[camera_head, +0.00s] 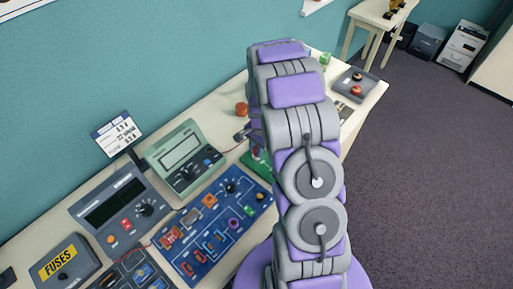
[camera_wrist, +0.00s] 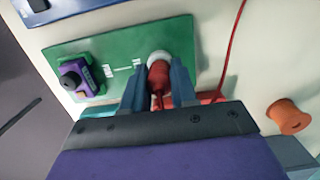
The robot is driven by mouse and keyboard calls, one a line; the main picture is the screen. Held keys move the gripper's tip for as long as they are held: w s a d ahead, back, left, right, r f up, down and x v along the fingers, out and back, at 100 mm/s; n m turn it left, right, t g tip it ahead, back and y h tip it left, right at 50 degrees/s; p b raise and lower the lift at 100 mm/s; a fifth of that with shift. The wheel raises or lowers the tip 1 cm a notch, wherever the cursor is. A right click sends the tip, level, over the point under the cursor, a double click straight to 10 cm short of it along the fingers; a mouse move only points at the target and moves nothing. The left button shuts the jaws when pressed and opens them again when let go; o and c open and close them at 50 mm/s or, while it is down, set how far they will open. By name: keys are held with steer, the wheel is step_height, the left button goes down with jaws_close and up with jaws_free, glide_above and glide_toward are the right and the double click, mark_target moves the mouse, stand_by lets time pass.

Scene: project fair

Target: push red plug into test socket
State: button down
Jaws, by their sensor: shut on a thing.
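The red plug (camera_wrist: 158,76) is between the two fingers of my gripper (camera_wrist: 158,85) in the wrist view, with my gripper shut on it. The plug's far end is at a pale round socket (camera_wrist: 159,57) on a green board (camera_wrist: 65,48). I cannot tell how deep the plug sits in the socket. A red cable (camera_wrist: 233,50) runs up the picture to the right of the board. In the head view my arm hides my gripper and the plug, and only a sliver of the green board (camera_head: 256,164) shows.
A purple and black part (camera_wrist: 75,77) stands on the board's left. An orange spool (camera_wrist: 289,117) lies on the table at right. In the head view, a blue circuit panel (camera_head: 213,228), a meter (camera_head: 182,158) and a fuses box (camera_head: 64,263) crowd the table. A tray (camera_head: 354,85) stands beyond my arm.

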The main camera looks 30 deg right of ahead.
steer(key=shift+f, duration=0.4)
steer(key=shift+c, duration=1.6)
jaws_free()
steer(key=shift+r+p, duration=1.5)
steer(key=shift+r, duration=2.55)
